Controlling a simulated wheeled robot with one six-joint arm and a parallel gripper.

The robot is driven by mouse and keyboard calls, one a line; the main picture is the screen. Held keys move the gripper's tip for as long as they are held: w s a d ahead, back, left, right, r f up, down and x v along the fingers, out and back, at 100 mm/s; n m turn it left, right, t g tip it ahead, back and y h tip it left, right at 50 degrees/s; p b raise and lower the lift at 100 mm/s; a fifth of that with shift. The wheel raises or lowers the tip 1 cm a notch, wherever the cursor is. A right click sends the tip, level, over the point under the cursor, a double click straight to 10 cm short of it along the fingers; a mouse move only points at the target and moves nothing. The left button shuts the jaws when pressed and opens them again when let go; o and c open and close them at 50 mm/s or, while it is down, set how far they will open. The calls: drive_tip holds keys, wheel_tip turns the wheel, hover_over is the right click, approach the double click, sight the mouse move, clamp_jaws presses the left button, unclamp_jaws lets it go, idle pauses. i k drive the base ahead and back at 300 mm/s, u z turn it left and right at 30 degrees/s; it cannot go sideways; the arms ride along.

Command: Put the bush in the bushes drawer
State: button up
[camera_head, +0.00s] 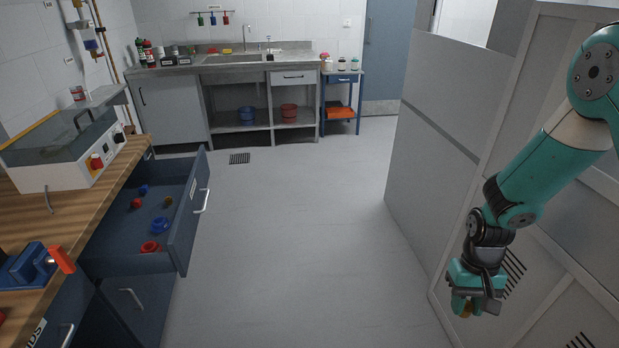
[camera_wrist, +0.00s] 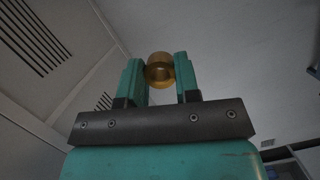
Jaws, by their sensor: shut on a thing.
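My gripper (camera_head: 467,305) hangs low at the right in the head view, in front of a grey panel. In the wrist view my gripper (camera_wrist: 161,75) is shut on a brass-coloured bush (camera_wrist: 159,68), which sits between the two green fingers. An open blue drawer (camera_head: 183,235) stands out from the bench at the left, well away from my gripper. It holds several small red, blue and brass-coloured ring-like parts. Its label cannot be read from here.
The wooden bench (camera_head: 62,215) carries a white machine with a clear lid (camera_head: 68,150) and a blue vise (camera_head: 28,266). Closed drawers lie below. A grey cabinet (camera_head: 440,120) stands at the right. The floor (camera_head: 300,230) between is clear. A sink counter (camera_head: 225,65) is at the back.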

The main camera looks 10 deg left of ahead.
sight(175, 190)
drive_tip(key=z, duration=0.05)
drive_tip(key=i, duration=1.8)
drive_tip(key=u, duration=0.6)
drive_tip(key=i, duration=1)
drive_tip(key=u, duration=1.65)
drive_tip(key=i, duration=0.7)
drive_tip(key=u, duration=0.65)
